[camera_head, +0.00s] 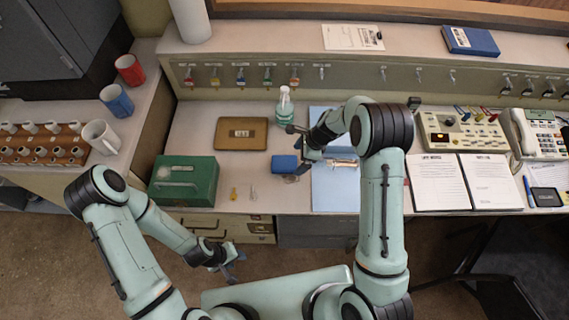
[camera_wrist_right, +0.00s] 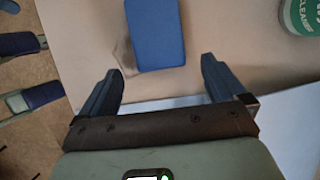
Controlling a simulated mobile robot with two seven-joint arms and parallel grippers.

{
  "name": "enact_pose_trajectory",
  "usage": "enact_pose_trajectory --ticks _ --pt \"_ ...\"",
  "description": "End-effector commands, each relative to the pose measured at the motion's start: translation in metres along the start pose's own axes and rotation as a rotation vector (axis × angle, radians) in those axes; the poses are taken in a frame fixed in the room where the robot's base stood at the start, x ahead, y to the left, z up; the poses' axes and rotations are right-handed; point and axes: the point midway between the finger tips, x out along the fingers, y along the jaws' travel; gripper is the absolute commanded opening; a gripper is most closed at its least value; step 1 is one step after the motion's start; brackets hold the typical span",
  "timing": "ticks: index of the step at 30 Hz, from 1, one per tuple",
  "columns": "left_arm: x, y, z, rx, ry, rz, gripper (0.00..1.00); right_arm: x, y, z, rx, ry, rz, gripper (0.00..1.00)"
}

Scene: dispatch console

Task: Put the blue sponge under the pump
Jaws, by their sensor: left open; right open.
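The blue sponge (camera_head: 284,164) lies flat on the desk, right of the green box. It also shows in the right wrist view (camera_wrist_right: 155,35), just beyond the fingertips. The pump (camera_head: 284,106), a clear bottle with green liquid and a white top, stands upright behind the sponge. Its green label shows at the top right corner of the right wrist view (camera_wrist_right: 304,14). My right gripper (camera_wrist_right: 161,68) is open and empty, its fingers spread facing the sponge. It is beside the sponge in the head view (camera_head: 294,155). My left gripper (camera_head: 232,264) is open and empty, low in front of the desk drawers.
A brown tray (camera_head: 228,145) and a green box (camera_head: 168,196) stand left of the sponge. A blue folder (camera_head: 325,202) lies under my right arm. Open binders (camera_head: 438,183) and a control panel (camera_head: 440,146) are to the right.

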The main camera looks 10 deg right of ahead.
Motion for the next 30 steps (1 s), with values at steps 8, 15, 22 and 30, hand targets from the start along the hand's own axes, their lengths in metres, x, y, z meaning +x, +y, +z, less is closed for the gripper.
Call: enact_pose_trajectory --ticks 8,15,22,30 --pt "-0.003 0.002 -0.004 0.001 0.004 0.001 0.43 0.032 0.0 0.002 0.0 0.0 0.0 0.98" --pt "-0.003 0.002 -0.003 0.001 0.004 0.001 0.43 0.033 0.0 0.002 0.0 0.0 -0.001 0.95" --pt "-0.003 0.002 -0.003 0.001 0.004 0.001 0.43 0.033 0.0 0.002 -0.001 0.0 0.0 0.39" --pt "-0.002 0.002 -0.003 0.001 0.004 0.001 0.43 0.032 0.0 0.003 -0.001 0.0 -0.001 0.34"
